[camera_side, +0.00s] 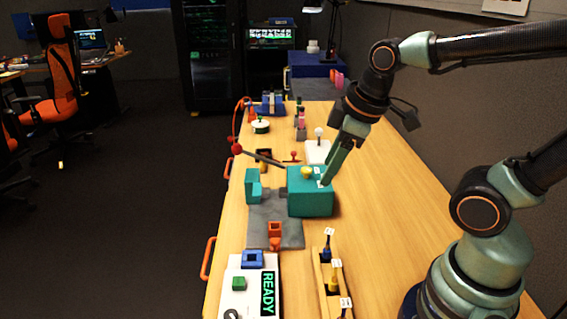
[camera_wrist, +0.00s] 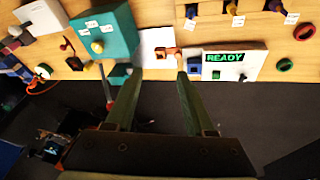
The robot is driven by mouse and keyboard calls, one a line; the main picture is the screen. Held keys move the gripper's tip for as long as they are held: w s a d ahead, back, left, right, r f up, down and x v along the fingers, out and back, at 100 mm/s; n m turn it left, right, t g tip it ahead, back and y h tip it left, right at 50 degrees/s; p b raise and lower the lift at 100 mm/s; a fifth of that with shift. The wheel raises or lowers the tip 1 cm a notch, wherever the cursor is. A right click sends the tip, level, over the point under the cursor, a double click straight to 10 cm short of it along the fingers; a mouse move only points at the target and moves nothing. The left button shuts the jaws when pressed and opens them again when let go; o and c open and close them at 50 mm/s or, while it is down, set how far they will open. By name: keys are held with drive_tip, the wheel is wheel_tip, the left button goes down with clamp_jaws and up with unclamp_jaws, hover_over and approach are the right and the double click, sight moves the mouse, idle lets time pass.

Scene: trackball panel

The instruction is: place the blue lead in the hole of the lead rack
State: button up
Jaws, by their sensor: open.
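The blue lead (camera_side: 327,250) stands upright at the far end of the wooden lead rack (camera_side: 322,288), with a white tag above it. In the wrist view the blue lead (camera_wrist: 191,11) is at the top, beside a yellow lead (camera_wrist: 232,8) and a red lead (camera_wrist: 277,5). How deep the blue lead sits in its hole I cannot tell. My gripper (camera_side: 324,180) is at the teal box, well beyond the rack in the side view. In the wrist view my gripper (camera_wrist: 160,72) has its two fingers spread, with nothing held between them.
The teal box (camera_side: 310,203) with a yellow knob stands by a grey mat (camera_side: 265,225). A white panel (camera_side: 250,300) with a READY display lies left of the rack. Several small items stand farther back. The right side of the wooden table is clear.

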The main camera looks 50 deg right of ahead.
drive_tip(key=r+m, duration=0.1)
drive_tip(key=m, duration=0.1)
drive_tip(key=m+t, duration=0.1)
drive_tip(key=m, duration=0.1)
drive_tip(key=r+m, duration=0.1)
drive_tip(key=m, duration=0.1)
drive_tip(key=shift+w+d+r, duration=0.1)
drive_tip(key=shift+d+r, duration=0.2)
idle(0.9)
